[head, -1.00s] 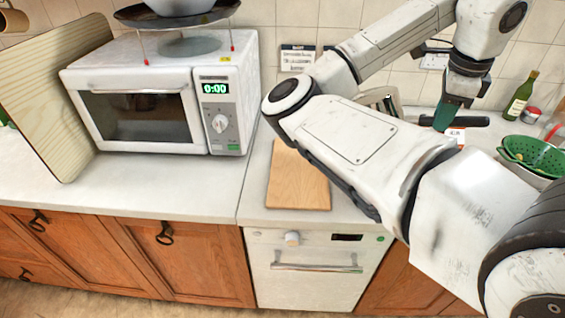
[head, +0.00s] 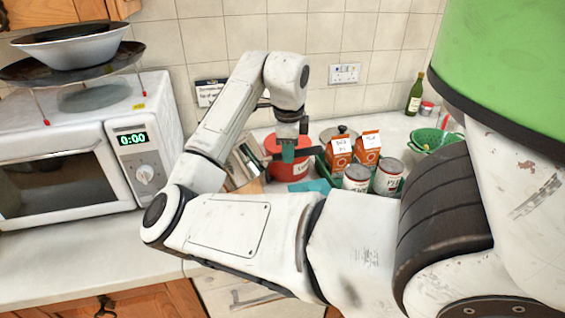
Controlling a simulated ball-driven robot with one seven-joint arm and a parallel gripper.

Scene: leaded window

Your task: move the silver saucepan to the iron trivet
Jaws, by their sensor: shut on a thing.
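My gripper (head: 290,157) is at the end of my arm in the middle of the head view, in front of a red canister (head: 283,168). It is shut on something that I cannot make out. A dark bar (head: 325,153) runs across at its tip, and I cannot tell if this is a handle or part of the gripper. No silver saucepan can be clearly identified. A round lid with a dark knob (head: 341,130) shows behind the cartons, but what is under it is hidden. I cannot find the iron trivet; my arm hides much of the worktop.
Cartons (head: 368,146) and cans (head: 388,177) stand close right of the gripper. A green colander (head: 435,140) and a bottle (head: 416,95) are farther right. The microwave (head: 70,160) is at left, with a stand bearing a wide bowl (head: 70,45). The front left worktop (head: 70,255) is clear.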

